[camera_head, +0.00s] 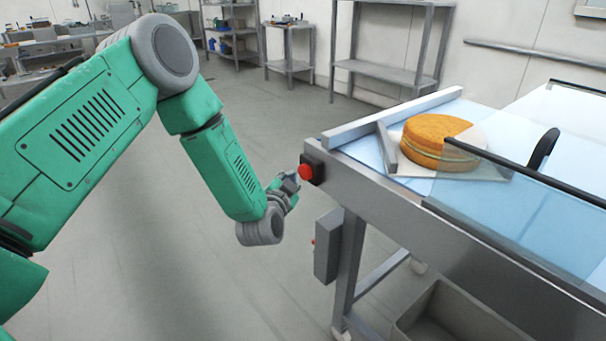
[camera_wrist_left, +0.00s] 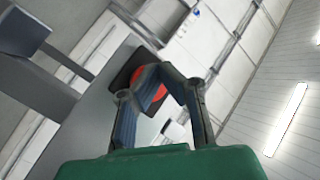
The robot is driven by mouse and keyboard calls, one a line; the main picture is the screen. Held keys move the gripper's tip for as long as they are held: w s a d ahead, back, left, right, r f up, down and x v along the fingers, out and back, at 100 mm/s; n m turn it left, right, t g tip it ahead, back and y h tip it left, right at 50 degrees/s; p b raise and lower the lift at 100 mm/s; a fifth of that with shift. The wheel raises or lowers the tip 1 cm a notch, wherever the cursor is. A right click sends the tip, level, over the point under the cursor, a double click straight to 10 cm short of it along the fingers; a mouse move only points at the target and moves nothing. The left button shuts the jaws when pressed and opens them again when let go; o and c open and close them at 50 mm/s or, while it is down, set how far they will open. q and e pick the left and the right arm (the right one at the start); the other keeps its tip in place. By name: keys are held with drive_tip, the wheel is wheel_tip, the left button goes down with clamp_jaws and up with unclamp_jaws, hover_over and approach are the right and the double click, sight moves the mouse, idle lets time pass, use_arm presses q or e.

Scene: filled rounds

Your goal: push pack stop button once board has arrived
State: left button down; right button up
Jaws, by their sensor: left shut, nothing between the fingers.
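The red stop button (camera_head: 306,171) sits on a black square base on the end face of the conveyor table (camera_head: 380,205). In the left wrist view the red button (camera_wrist_left: 152,88) shows just beyond my fingertips, partly hidden by them. My left gripper (camera_head: 290,184) is shut and empty, close to the left of the button; I cannot tell whether it touches. It also shows in the left wrist view (camera_wrist_left: 160,80). A board (camera_head: 490,174) lies at the near end of the belt against the end stop, carrying a round orange filled cake (camera_head: 430,138). My right gripper is not in view.
A clear guard (camera_head: 520,215) with a dark edge covers part of the belt and overlaps the cake's right side. A grey box (camera_head: 327,245) hangs on the table leg below the button. A grey bin (camera_head: 455,320) is underneath. Shelves (camera_head: 395,70) stand behind.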

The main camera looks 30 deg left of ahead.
use_arm(q)
drive_tip(key=shift+w+d+r, duration=0.1)
drive_tip(key=shift+w, duration=0.05)
idle(0.4)
drive_tip(key=shift+w+d, duration=0.1)
drive_tip(key=shift+w, duration=0.1)
drive_tip(key=shift+w+d, duration=0.2)
drive_tip(key=shift+w, duration=0.3)
idle(0.8)
drive_tip(key=shift+s, duration=0.1)
drive_tip(key=shift+s+a+p, duration=0.35)
drive_tip(key=shift+s+p, duration=0.1)
drive_tip(key=shift+s, duration=0.35)
